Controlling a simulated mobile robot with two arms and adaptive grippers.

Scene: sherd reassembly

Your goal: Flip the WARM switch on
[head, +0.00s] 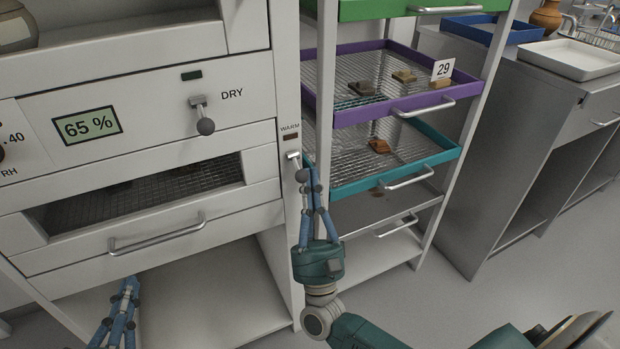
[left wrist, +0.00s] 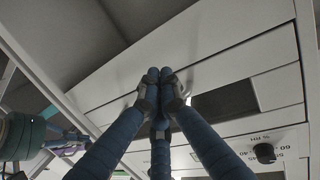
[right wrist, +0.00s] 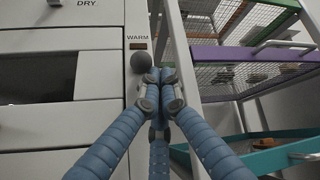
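The WARM switch (head: 293,155) is on the narrow post right of the cabinet, under the WARM label. Its lever hangs down to a round grey knob (head: 301,175), and the small window above it is dark brown. My right gripper (head: 312,172) is shut with its fingertips at the knob. In the right wrist view the knob (right wrist: 141,62) shows just above and left of the closed fingertips (right wrist: 158,76); I cannot tell if they touch. My left gripper (head: 130,284) is low before the cabinet; the left wrist view shows its fingertips (left wrist: 160,76) together, holding nothing.
The DRY switch (head: 203,115) has its lever down, left of the post. A drawer handle (head: 157,235) sticks out below. A rack with purple (head: 395,112) and teal (head: 400,173) trays holding sherds stands close right of my right gripper. Open floor lies at the lower right.

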